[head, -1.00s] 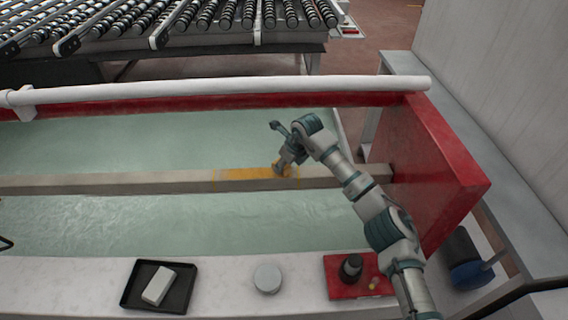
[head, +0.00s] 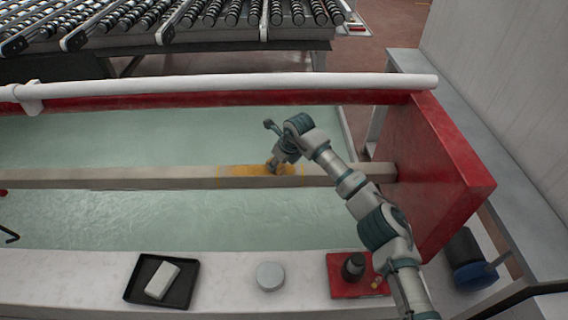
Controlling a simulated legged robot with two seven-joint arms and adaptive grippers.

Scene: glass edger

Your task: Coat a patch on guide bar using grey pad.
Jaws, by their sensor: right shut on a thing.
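The guide bar (head: 120,178) is a long beige beam running across the trough of pale green water. An orange-yellow coated patch (head: 235,171) lies on it, inside thin orange corner marks. My right gripper (head: 272,168) is at the bar, over the right part of the patch. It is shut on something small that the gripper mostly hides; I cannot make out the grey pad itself. My left gripper is not in view; only a thin dark piece shows at the left edge.
On the front ledge are a black tray (head: 130,292) with a white block (head: 162,281), a round grey tin (head: 270,276), and a red mat (head: 345,289) with a dark bottle (head: 353,266). A white pipe (head: 220,87) runs behind, and a red end plate (head: 440,150) stands right.

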